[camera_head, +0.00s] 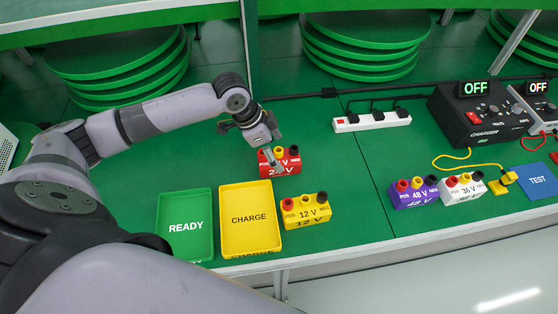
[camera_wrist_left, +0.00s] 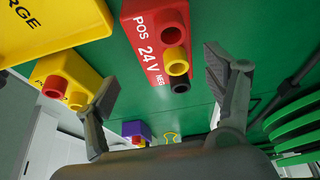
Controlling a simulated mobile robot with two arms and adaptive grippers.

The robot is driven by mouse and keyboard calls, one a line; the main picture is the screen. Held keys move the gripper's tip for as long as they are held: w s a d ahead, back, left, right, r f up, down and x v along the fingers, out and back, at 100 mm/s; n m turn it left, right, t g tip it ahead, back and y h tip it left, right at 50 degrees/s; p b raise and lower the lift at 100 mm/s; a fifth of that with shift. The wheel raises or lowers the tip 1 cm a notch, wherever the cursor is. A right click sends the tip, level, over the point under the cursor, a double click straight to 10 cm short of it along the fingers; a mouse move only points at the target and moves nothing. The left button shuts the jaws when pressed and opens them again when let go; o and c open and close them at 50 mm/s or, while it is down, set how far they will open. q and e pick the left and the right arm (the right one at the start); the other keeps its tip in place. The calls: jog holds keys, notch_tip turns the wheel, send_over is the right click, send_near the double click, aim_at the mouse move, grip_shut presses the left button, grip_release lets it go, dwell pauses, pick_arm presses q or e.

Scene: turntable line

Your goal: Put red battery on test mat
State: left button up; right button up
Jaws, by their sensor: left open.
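The red battery (camera_head: 293,168), marked 24 V with POS and NEG posts, stands on the green table right of the middle trays. It also shows in the left wrist view (camera_wrist_left: 143,45), ahead of and partly between the fingers. My left gripper (camera_head: 268,140) is at the red battery and partly covers it in the head view. Its fingers are spread and empty in the left wrist view (camera_wrist_left: 160,80). Whether a finger touches the battery I cannot tell. The blue test mat (camera_head: 537,183), marked TEST, lies flat and bare at the far right. My right gripper is out of view.
A yellow 12 V battery (camera_head: 306,211) stands close in front of the red one, beside the yellow CHARGE tray (camera_head: 250,196) and green READY tray (camera_head: 185,205). Purple (camera_head: 413,196) and white (camera_head: 463,190) batteries, a yellow plug (camera_head: 503,182) and a charger (camera_head: 475,115) stand near the mat.

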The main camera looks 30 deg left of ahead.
aim_at(276, 155)
pick_arm(q)
jog(key=shift+a+p+x, duration=0.1)
jog(key=shift+a+x, duration=0.05)
jog(key=shift+x, duration=0.75)
jog(key=shift+a+p+x, duration=0.1)
jog(key=shift+a+x, duration=0.1)
jog(key=shift+x, duration=0.7)
jog(key=shift+a+p+x, duration=0.1)
jog(key=shift+a+x, duration=0.05)
jog(key=shift+x, duration=0.75)
jog(key=shift+f, duration=0.1)
jog(key=shift+c, duration=0.4)
grip_shut()
